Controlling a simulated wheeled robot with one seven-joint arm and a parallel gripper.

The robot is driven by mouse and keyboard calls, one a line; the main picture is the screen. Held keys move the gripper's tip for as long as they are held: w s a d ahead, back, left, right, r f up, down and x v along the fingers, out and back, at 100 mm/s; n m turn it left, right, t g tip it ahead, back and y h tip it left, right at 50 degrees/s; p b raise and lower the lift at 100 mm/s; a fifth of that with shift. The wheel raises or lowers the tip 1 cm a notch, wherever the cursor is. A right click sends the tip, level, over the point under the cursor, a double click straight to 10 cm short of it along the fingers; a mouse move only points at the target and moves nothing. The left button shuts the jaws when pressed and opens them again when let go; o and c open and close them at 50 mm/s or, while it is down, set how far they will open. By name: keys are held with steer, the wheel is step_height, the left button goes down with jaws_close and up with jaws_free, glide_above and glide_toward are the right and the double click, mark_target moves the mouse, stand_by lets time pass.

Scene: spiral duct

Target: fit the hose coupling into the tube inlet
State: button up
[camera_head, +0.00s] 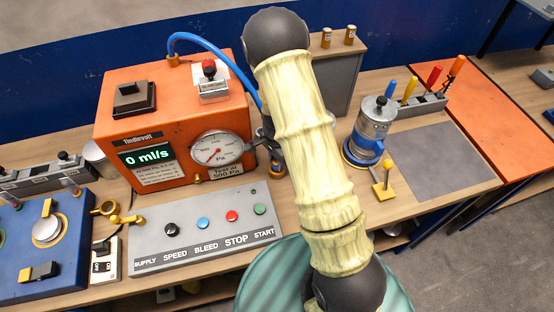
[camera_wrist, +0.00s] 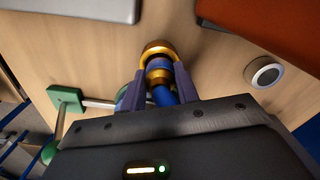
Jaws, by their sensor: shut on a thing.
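In the wrist view my gripper (camera_wrist: 160,84) is shut on the hose coupling (camera_wrist: 158,50), a gold ring-shaped piece with a dark and blue middle. The blue hose (camera_wrist: 165,97) runs back from it between the purple fingers. In the head view the blue hose (camera_head: 205,43) arches from the top of the orange machine (camera_head: 118,90) and passes behind my arm. My arm hides most of the gripper and the coupling there. I cannot clearly make out the tube inlet in either view; a pale tube (camera_wrist: 98,103) on a green block lies left of the gripper.
A gauge (camera_head: 217,149) and a button panel (camera_head: 205,232) stand left of my arm. A silver canister (camera_head: 372,122) on a blue base stands right of it. A round white-rimmed piece (camera_wrist: 265,72) sits right of the gripper. A grey mat (camera_head: 435,155) is bare.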

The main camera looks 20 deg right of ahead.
steer(key=shift+f, duration=0.2)
steer(key=shift+f, duration=0.1)
steer(key=o, duration=1.1)
step_height(320, 180, up, 12)
steer(key=shift+r+b, duration=0.2)
steer(key=shift+b, duration=0.5)
